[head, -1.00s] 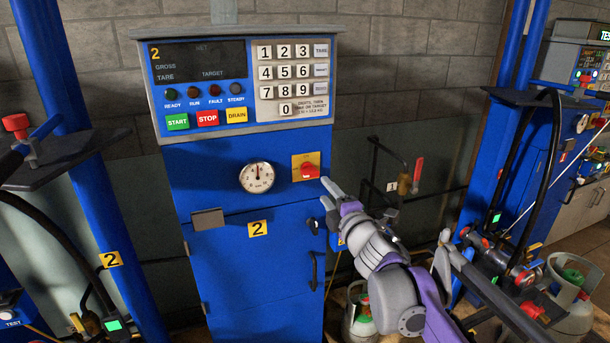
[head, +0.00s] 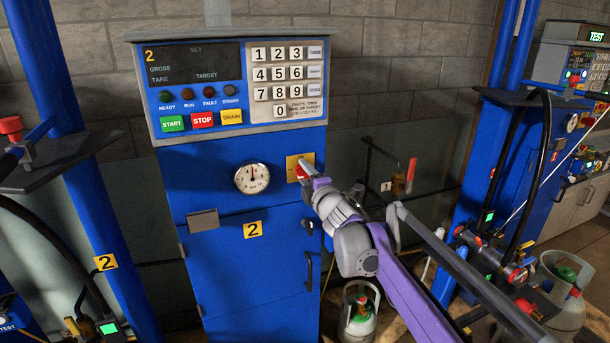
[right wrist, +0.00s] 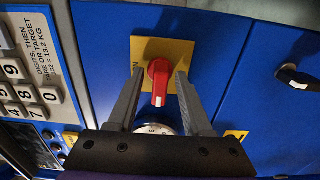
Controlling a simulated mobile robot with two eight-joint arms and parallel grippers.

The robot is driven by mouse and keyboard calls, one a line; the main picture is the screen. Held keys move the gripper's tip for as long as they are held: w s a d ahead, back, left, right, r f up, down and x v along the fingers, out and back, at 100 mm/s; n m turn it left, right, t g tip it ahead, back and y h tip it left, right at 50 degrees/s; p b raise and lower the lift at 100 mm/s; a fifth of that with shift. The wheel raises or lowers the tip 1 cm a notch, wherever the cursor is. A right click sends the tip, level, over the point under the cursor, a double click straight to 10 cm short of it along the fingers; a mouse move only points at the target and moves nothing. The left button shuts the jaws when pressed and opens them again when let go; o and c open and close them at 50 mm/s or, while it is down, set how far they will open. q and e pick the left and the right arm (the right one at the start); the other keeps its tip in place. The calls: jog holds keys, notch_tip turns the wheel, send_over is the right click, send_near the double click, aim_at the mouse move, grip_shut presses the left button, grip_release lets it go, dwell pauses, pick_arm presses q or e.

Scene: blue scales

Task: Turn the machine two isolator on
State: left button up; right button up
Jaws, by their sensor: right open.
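The machine two isolator is a red rotary knob on a yellow plate (head: 291,165), right of the round gauge on the blue cabinet (head: 240,290). The right wrist view shows the red knob (right wrist: 159,82) on its yellow plate (right wrist: 180,52). My right gripper (head: 305,172) is at the knob and covers part of it in the head view. In the right wrist view its two fingers (right wrist: 158,100) stand open, one on each side of the knob, with gaps visible. The display above (head: 195,65) is dark. My left gripper is not in view.
Above the isolator are a keypad (head: 290,75) and START, STOP and DRAIN buttons (head: 202,120). A gauge (head: 251,178) sits just left of it. A black cabinet handle (head: 308,270) is below. A gas cylinder (head: 358,315) stands on the floor at the right.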

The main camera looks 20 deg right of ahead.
jog(key=shift+c, duration=0.2)
grip_shut()
jog(key=shift+m, duration=0.4)
jog(key=m+p, duration=0.1)
jog(key=m, duration=0.1)
jog(key=shift+m, duration=0.4)
jog(key=m, duration=0.4)
jog(key=shift+r+m, duration=0.1)
jog(key=shift+m, duration=0.2)
jog(key=m, duration=0.4)
jog(key=shift+d+m, duration=0.1)
jog(key=shift+m, duration=0.2)
jog(key=m, duration=0.5)
